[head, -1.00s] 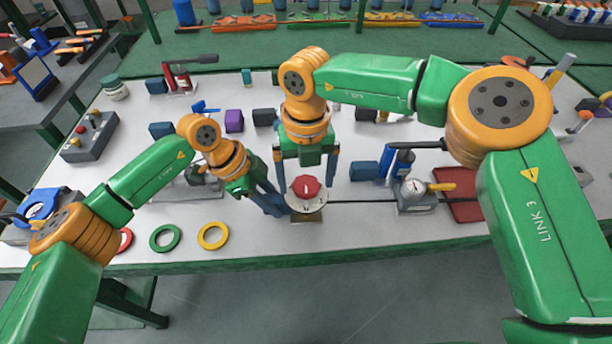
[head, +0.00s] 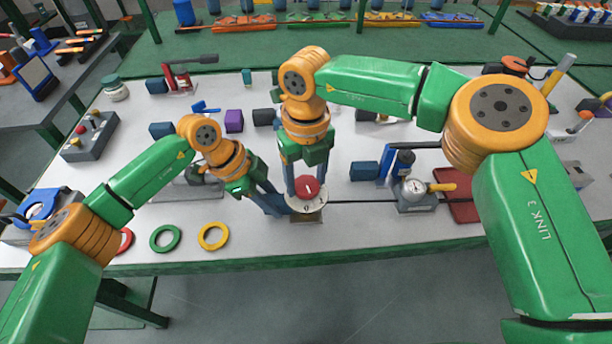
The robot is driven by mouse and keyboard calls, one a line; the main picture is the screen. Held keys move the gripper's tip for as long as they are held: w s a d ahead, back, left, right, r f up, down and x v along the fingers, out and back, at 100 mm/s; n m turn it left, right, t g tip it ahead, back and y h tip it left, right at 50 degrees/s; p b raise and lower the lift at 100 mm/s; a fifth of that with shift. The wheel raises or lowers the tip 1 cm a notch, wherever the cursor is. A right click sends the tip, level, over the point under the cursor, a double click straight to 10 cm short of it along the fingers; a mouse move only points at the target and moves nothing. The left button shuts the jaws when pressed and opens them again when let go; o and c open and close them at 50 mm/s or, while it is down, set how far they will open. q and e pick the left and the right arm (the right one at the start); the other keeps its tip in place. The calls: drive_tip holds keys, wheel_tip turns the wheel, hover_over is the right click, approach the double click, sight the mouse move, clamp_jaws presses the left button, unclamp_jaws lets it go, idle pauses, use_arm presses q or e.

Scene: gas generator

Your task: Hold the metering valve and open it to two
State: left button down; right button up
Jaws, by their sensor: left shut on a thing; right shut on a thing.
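The metering valve has a red knob (head: 307,186) with a white pointer line, on a pale round dial (head: 307,206) with dark numerals. It stands upright on a brownish base (head: 307,217) near the table's front edge. My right gripper (head: 305,183) comes down from above and is shut on the red knob, a finger on each side. My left gripper (head: 285,207) reaches in from the left, low beside the dial, and is shut on the valve's body. Its fingertips are partly hidden by the dial. The numeral under the pointer is too small to tell.
A green ring (head: 165,238) and a yellow ring (head: 213,236) lie left of the valve. The front strip of table is clear.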

sight(306, 184)
drive_tip(key=n, duration=0.4)
drive_tip(key=shift+n, duration=0.3)
drive_tip(key=n, duration=1)
drive_tip(key=shift+n, duration=2.9)
drive_tip(key=o, duration=1.4)
wheel_tip(306, 184, up, 12)
drive_tip(key=shift+r, duration=0.1)
